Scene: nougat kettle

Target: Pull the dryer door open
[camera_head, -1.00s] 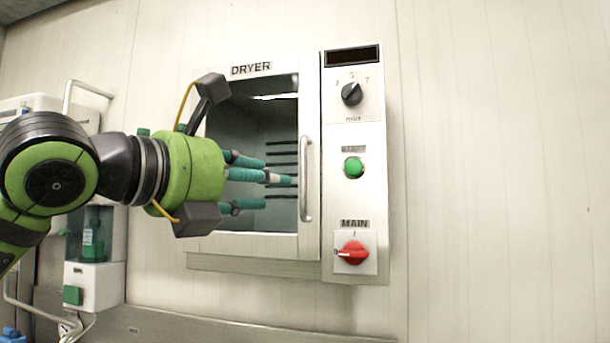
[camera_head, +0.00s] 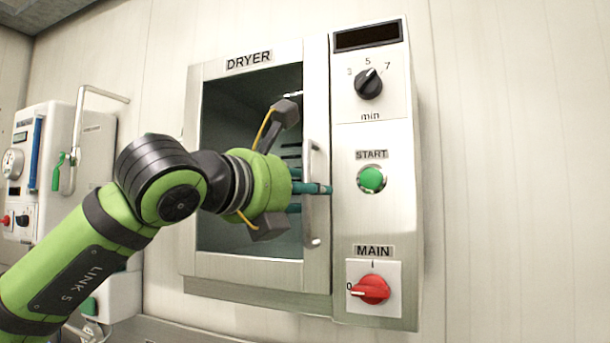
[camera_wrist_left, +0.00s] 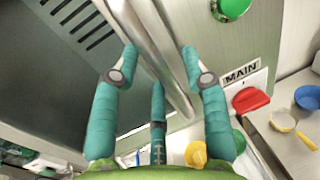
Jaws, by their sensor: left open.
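The dryer door (camera_head: 248,269) has a pale metal frame around a dark window and looks shut. Its upright bar handle (camera_head: 312,228) is on the door's right side. My left gripper (camera_head: 318,188), green with teal fingers, is open at about the handle's mid-height. In the left wrist view the gripper (camera_wrist_left: 160,62) has fingers on both sides of the metal handle (camera_wrist_left: 166,58), with a third finger below. Whether any finger touches the handle cannot be told. The palm hides part of the window. My right gripper is not in view.
Right of the door is the control panel with a timer knob (camera_head: 368,84), a green start button (camera_head: 371,179) and a red main switch (camera_head: 370,290). Another wall machine (camera_head: 60,150) stands at left. The wall right of the dryer is clear. Bowls (camera_wrist_left: 308,97) show below.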

